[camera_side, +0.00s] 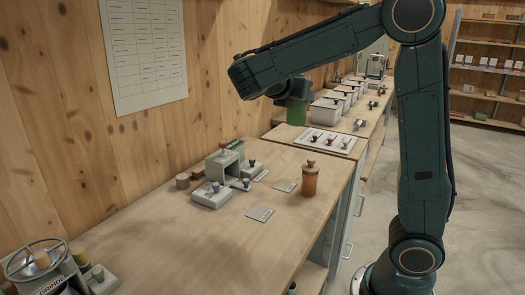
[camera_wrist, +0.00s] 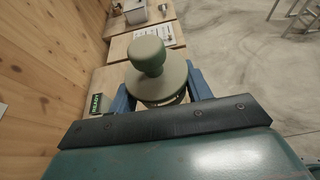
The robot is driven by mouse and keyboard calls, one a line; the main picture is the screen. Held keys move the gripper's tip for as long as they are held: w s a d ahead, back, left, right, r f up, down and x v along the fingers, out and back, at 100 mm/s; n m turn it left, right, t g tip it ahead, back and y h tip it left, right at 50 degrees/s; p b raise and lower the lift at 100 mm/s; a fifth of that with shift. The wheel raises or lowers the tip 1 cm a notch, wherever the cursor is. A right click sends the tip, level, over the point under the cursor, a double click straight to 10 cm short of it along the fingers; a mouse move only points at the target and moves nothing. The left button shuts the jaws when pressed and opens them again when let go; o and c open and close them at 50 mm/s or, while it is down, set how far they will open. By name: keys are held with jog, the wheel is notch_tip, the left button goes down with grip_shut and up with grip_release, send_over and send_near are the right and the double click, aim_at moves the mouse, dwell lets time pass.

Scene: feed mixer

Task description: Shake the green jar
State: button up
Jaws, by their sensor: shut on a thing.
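The green jar (camera_side: 296,112) hangs in the air under my gripper (camera_side: 292,98) in the side view, above the bench near the wall. It looks about upright and its lower part shows clear of the bench. The fingers are shut on the jar from both sides. The lid and knob hide most of its body there.
An orange jar (camera_side: 310,181) stands on the bench (camera_side: 190,245) near two flat grey plates. A grey lever device (camera_side: 225,162) stands behind it. A white panel with knobs (camera_side: 322,140) and white bins (camera_side: 326,111) lie further back. A grinder (camera_side: 40,262) stands front left. The wooden wall is close.

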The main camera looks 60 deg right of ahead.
aim_at(297, 110)
jog(key=shift+f, duration=2.1)
jog(key=shift+r, duration=0.15)
jog(key=shift+r, duration=2.15)
jog(key=shift+f, duration=0.1)
jog(key=shift+f, duration=2.2)
jog(key=shift+r, duration=2.3)
jog(key=shift+f, duration=0.15)
